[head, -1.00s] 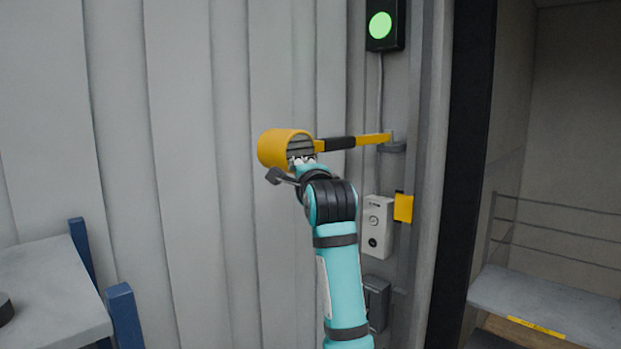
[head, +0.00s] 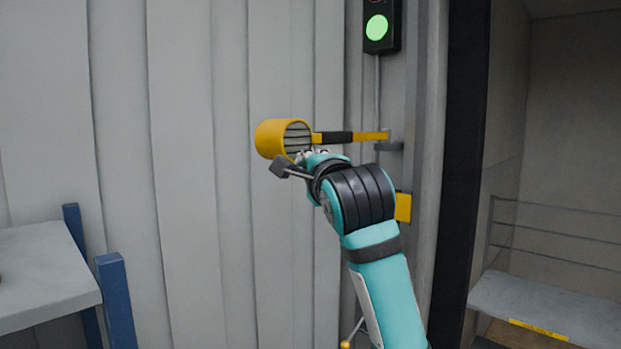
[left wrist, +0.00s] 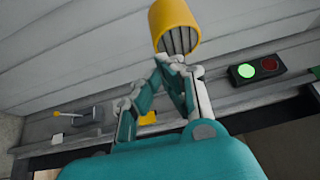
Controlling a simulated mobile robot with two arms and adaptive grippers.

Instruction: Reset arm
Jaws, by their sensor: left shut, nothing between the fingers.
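A yellow arm with a black sleeve (head: 337,138) reaches out from a grey bracket on the wall post. A yellow cup-shaped head (head: 270,138) with a dark slatted opening is at its left end. My left gripper (head: 308,155) is just below and in front of that opening, partly hidden by my wrist. In the left wrist view the yellow head (left wrist: 170,22) is just beyond the closed fingertips (left wrist: 178,66). The fingers hold nothing; I cannot tell whether they touch the head. My right gripper is not in view.
A signal box with a lit green lamp (head: 377,28) is above the arm. A yellow plate (head: 403,207) is behind my arm. A lever with a yellow knob (head: 346,344) shows low down. A grey table (head: 40,265) stands left, and an open bay with a shelf (head: 550,305) is right.

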